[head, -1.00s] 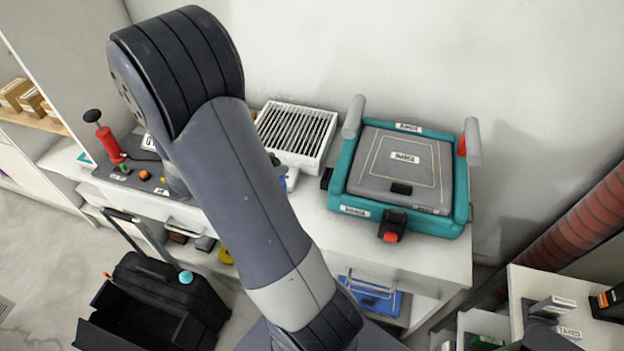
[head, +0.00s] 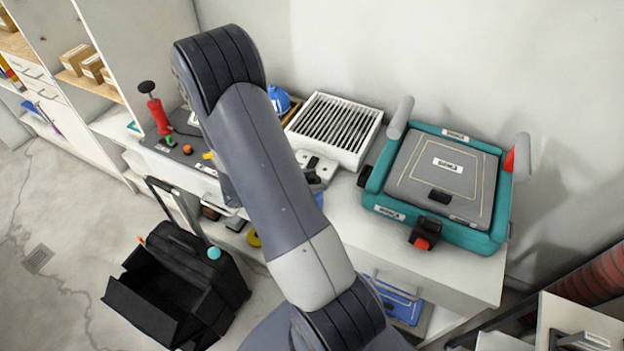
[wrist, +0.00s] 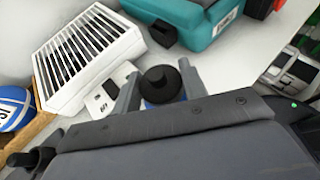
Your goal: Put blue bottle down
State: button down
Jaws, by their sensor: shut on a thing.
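The blue bottle has a black cap (wrist: 160,84) and only a little of its blue body shows in the wrist view. My gripper (wrist: 160,88) is shut on it, with a grey finger on either side. In the head view my arm hides most of the gripper, and a small blue patch (head: 319,199), likely the bottle, shows at the arm's right edge. It appears over the white workbench (head: 350,222). The bottle's base is hidden, so I cannot tell whether it touches the bench top.
A white slatted tray (head: 335,129) and a small white device (head: 316,165) lie close behind the gripper. A teal case (head: 446,184) stands to the right.

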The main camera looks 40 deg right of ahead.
jog(key=shift+f, duration=0.15)
jog(key=c, duration=0.8)
grip_release()
jog(key=shift+c, duration=0.2)
jog(key=shift+r, duration=0.2)
jog(key=b+v, duration=0.1)
jog(key=v, duration=1.1)
